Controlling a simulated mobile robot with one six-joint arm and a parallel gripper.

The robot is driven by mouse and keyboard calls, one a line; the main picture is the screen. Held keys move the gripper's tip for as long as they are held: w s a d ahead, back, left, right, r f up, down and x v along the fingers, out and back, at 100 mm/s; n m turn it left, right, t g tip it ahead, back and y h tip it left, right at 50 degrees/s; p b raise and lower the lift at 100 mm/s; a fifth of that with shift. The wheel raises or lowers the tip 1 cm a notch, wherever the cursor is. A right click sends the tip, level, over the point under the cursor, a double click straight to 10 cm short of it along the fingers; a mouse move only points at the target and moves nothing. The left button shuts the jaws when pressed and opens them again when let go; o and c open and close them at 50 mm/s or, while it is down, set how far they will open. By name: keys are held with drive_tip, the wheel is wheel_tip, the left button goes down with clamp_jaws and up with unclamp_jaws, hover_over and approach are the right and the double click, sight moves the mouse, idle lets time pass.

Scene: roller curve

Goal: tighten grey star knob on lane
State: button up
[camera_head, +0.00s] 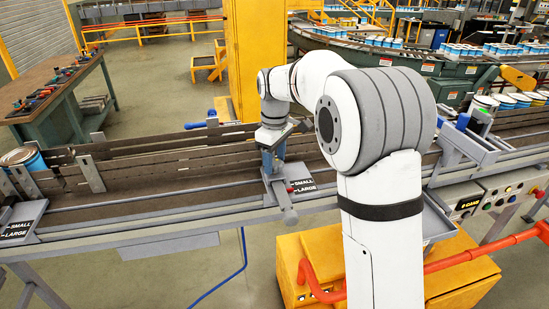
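My white arm reaches over the conveyor lane (170,192), and my gripper (272,146) points down at the lane's middle. It is directly above a grey bracket (279,190) that crosses the near rail beside a "SMALL / LARGE" label plate (303,186). A blue-grey upright part shows just below my gripper; I cannot tell whether it is a finger or part of the lane. A small red tip (290,189) shows on the bracket. The fingers are too small to read as open or shut.
A second label plate (17,231) and a blue-white can (24,160) are at the lane's left end. A blue handle (201,124) sits on the far rail. A yellow cabinet (256,55) stands behind. A control panel (492,195) and a red pipe (450,264) are at right.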

drive_tip(key=c, duration=0.7)
drive_tip(key=shift+o, duration=0.2)
